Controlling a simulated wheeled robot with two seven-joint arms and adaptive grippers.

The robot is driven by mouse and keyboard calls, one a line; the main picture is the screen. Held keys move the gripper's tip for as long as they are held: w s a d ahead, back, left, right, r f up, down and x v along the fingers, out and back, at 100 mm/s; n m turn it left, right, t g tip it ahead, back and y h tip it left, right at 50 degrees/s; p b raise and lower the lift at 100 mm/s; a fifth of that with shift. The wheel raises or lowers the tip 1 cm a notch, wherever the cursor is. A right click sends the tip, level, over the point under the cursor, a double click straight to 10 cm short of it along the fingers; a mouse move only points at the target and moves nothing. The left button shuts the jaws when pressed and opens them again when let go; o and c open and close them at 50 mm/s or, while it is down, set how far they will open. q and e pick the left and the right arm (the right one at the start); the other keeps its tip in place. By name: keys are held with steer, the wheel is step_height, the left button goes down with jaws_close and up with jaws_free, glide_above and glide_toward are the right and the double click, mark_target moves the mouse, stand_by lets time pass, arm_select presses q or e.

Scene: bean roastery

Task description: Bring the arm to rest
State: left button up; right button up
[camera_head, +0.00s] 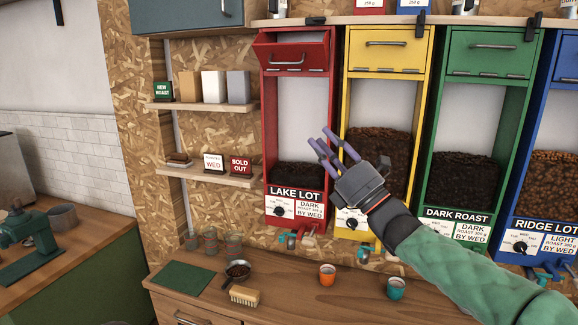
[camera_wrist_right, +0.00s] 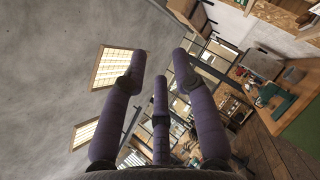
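My right arm (camera_head: 455,265) comes in from the lower right in the head view, with a green sleeve. My right gripper (camera_head: 333,147) is raised in front of the red and yellow bean dispensers. Its purple fingers point up and left, spread apart with nothing between them. The wrist view also shows the fingers of this gripper (camera_wrist_right: 160,85) apart and empty, with the ceiling and part of the room beyond. My left gripper is not in view.
The red dispenser (camera_head: 268,130) has its top flap tilted outward; the yellow dispenser (camera_head: 342,100) and green dispenser (camera_head: 428,130) have flaps shut. On the counter (camera_head: 310,305) below are an orange cup (camera_head: 327,275), a teal cup (camera_head: 396,289), a brush (camera_head: 245,296) and a scoop (camera_head: 238,269).

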steer(key=w+f+m+h, duration=0.3)
steer(key=f+m, duration=0.3)
steer(key=f, duration=0.7)
steer(key=w+d+f+m+g+h, duration=0.1)
steer(key=w+f+m+h, duration=0.4)
steer(key=f, duration=0.7)
steer(key=w+f+m+h, duration=0.2)
steer(key=f+m, duration=0.5)
steer(key=f, duration=0.6)
steer(key=s+d+f+m+g+h+b, duration=0.1)
steer(key=s+f+m+g, duration=0.15)
steer(key=f, duration=0.55)
steer(key=s+f+m+g+h, duration=0.1)
steer(key=f+m+h, duration=0.15)
steer(key=f, duration=0.55)
steer(key=s+d+f+m+g+b, duration=0.1)
steer(key=s+f+m+g, duration=0.25)
steer(key=s+f, duration=0.6)
steer(key=s+f+m+g, duration=0.3)
steer(key=s+f+m, duration=0.3)
steer(key=f, duration=0.6)
steer(key=s+f+m+g, duration=0.3)
steer(key=s+f, duration=0.2)
steer(key=s, duration=0.6)
steer(key=s+f+m+g, duration=0.2)
steer(key=s+f+m, duration=0.1)
steer(key=s, duration=0.8)
steer(key=shift+a+f+g+h, duration=0.3)
steer(key=shift+f+g+h, duration=0.15)
steer(key=shift+f, duration=0.4)
